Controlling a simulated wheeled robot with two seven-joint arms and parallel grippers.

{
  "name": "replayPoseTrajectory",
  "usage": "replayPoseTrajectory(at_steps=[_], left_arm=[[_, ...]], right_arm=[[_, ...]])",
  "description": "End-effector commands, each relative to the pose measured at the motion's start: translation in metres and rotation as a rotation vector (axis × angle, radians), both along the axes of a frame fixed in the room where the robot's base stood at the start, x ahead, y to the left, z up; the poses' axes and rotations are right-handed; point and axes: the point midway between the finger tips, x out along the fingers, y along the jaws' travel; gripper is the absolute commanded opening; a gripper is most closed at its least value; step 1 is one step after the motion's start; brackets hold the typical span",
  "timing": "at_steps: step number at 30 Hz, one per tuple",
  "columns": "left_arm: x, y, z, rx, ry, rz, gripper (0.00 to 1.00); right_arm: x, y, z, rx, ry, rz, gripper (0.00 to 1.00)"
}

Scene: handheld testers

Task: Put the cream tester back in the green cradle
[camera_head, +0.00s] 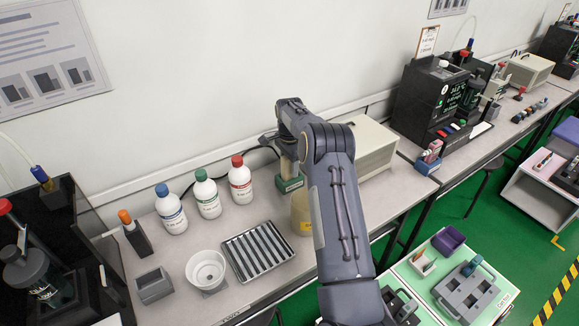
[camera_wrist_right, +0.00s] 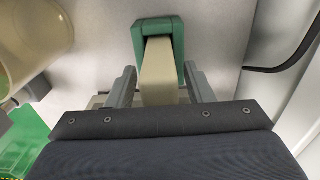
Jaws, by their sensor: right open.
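The cream tester (camera_head: 289,168) stands about upright in the head view, with its lower end at the green cradle (camera_head: 290,185) on the bench near the wall. In the right wrist view, the green cradle (camera_wrist_right: 158,25) frames the far end of the cream tester (camera_wrist_right: 158,75). How deep it sits is hidden. My right gripper (camera_wrist_right: 160,72) is open, with one finger on each side of the tester and visible gaps between. In the head view my right gripper (camera_head: 278,138) is partly hidden by its own arm. My left gripper is not in view.
A yellowish jug (camera_head: 301,213) stands close in front of the cradle. A cream box (camera_head: 371,150) is to the right, and three capped bottles (camera_head: 207,194) are to the left. A ribbed metal tray (camera_head: 258,251) and a white bowl (camera_head: 206,269) lie nearer. A black cable runs behind.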

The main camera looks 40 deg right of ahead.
Motion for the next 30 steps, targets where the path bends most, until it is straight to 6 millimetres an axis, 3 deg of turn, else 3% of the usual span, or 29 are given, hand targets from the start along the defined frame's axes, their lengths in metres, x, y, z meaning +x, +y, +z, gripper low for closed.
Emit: replayPoseTrajectory(at_steps=[12,18,25,30], left_arm=[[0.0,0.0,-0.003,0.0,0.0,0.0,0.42],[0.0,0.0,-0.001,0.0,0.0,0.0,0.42],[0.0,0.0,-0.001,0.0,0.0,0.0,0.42],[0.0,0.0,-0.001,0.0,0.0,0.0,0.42]], right_arm=[[0.001,0.0,0.085,-0.002,-0.004,0.0,0.47],[0.001,0.0,0.108,-0.001,-0.003,0.001,0.47],[-0.002,0.002,0.119,0.004,-0.009,0.014,0.47],[-0.024,0.021,0.16,0.036,-0.079,0.153,0.47]])
